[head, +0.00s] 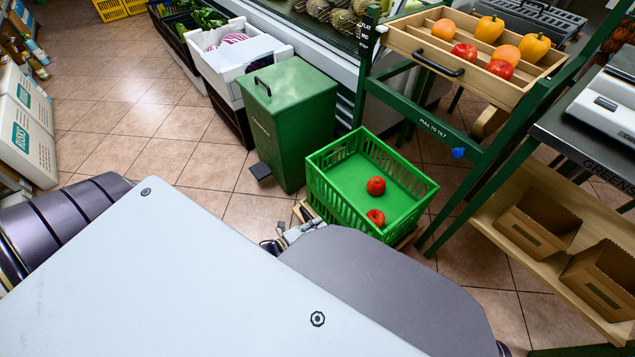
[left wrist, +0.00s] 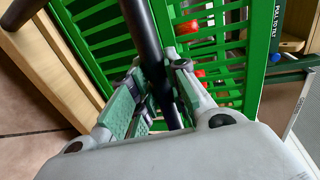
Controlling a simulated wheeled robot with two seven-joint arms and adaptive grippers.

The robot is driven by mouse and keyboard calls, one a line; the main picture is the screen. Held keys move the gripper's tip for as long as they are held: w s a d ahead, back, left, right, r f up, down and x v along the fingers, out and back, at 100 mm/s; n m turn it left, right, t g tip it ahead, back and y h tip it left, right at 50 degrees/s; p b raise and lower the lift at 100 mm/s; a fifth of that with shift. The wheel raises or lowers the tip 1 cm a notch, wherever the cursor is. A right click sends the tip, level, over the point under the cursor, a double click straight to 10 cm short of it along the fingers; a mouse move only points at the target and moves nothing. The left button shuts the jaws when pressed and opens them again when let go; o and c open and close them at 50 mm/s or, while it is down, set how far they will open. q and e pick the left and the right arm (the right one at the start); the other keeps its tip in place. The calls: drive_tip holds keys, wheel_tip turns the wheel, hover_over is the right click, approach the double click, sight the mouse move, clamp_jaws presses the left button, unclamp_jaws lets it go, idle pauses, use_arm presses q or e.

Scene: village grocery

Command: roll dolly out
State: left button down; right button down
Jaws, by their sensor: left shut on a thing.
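The dolly (head: 407,239) is a low wooden platform on the tiled floor, mostly hidden under a green slatted crate (head: 345,215). Two red tomatoes or apples (head: 376,186) lie in the crate. My left gripper (head: 298,232) is at the crate's near left corner, partly covered by my own body. In the left wrist view, the left gripper (left wrist: 160,92) is shut on a dark round bar (left wrist: 146,40), which looks like the dolly's handle. The bar runs in front of the crate's green slats (left wrist: 100,35). My right gripper is not in view.
A green pedal bin (head: 290,125) stands close behind and left of the crate. A green-framed stand with a produce drawer (head: 430,60) and a lower shelf with cardboard boxes (head: 540,220) is to the right. Open tiled floor (head: 120,130) lies to the left.

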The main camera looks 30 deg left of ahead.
use_arm(q)
drive_tip(key=c, duration=1.4)
unclamp_jaws()
drive_tip(key=shift+o, duration=0.2)
drive_tip(key=v, duration=1.2)
drive_tip(key=shift+a, duration=0.1)
